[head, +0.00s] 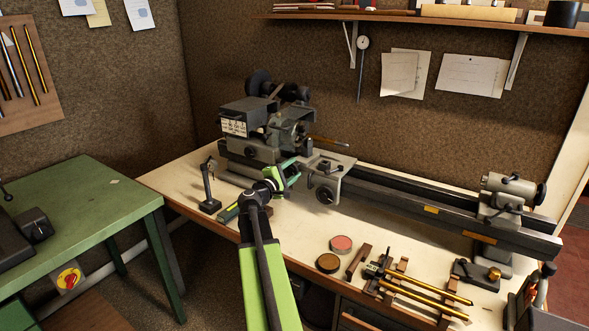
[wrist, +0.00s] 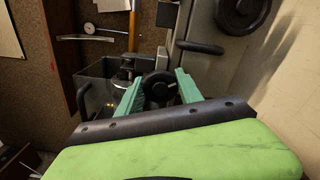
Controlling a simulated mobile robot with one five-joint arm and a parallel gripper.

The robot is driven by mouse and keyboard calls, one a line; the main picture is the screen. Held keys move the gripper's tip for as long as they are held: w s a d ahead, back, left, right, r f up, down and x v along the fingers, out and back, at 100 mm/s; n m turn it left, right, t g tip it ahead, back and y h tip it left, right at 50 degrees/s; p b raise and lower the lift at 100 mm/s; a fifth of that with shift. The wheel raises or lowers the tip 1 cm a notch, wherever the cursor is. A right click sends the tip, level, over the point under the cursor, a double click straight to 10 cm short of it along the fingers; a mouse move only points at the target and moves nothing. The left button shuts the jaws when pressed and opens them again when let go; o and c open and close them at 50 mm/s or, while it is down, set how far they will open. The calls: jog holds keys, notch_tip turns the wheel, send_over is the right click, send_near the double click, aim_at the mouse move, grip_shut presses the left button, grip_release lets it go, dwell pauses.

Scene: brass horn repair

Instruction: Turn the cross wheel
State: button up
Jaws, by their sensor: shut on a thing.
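The cross wheel (wrist: 158,89) is a small dark round wheel with a pale mark on its face, seen in the wrist view. My gripper (wrist: 159,92) has its two green jaws on either side of it, and is shut on the wheel. In the head view my gripper (head: 290,174) is at the front of the lathe (head: 262,153), left of the carriage. The wheel is hidden there behind my gripper and arm.
A larger handwheel (head: 324,195) on the carriage is close to my gripper, to its right; it also shows in the wrist view (wrist: 243,10). A black stand (head: 208,190) is to the left. Round tins (head: 341,244) and brass tubes (head: 425,290) lie on the bench front.

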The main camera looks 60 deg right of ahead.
jog(key=shift+s+n, duration=0.15)
jog(key=shift+n, duration=0.45)
jog(key=o, duration=1.4)
jog(key=shift+f, duration=0.1)
